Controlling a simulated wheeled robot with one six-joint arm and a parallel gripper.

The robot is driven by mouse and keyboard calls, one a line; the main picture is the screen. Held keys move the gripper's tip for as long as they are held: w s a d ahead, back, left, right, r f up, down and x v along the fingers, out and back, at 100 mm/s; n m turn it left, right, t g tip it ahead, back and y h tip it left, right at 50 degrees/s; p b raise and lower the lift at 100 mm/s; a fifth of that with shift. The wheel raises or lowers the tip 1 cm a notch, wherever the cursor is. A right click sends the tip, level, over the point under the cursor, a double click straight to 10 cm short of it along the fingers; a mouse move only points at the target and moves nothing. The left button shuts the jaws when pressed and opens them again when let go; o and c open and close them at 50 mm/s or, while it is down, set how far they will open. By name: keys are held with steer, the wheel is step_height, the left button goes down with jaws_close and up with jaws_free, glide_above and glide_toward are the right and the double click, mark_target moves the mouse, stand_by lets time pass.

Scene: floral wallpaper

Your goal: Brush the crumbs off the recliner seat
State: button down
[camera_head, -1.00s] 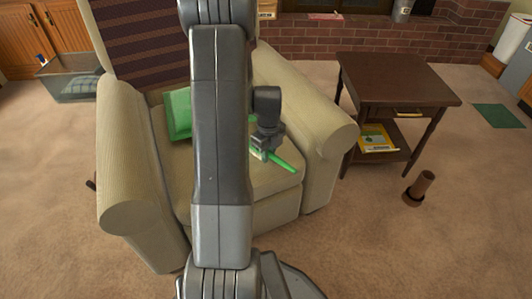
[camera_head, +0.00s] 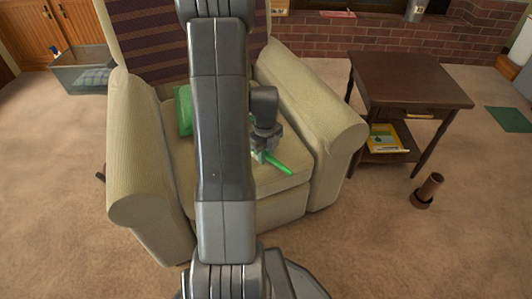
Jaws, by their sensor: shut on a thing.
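A cream recliner (camera_head: 155,210) stands in front of me, its seat (camera_head: 276,202) partly hidden behind my arm. My gripper (camera_head: 263,153) is over the right part of the seat, shut on a brush with a green handle (camera_head: 280,166). The handle points down and to the right, towards the seat's front right. The bristles are hidden, and I cannot tell whether the brush touches the seat. I cannot make out crumbs at this size. A green cushion (camera_head: 184,110) lies at the left back of the seat.
The recliner's padded right armrest (camera_head: 318,110) rises close to my gripper. A dark side table (camera_head: 412,80) with a yellow magazine (camera_head: 384,137) on its shelf stands to the right. A grey bin (camera_head: 80,72) is at the back left.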

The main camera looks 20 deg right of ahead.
steer(key=shift+d+r+p, duration=0.1)
steer(key=shift+r+p, duration=1.75)
steer(key=shift+r, duration=0.95)
steer(key=shift+w, duration=0.1)
steer(key=shift+r+p, duration=1.25)
steer(key=shift+r, duration=0.25)
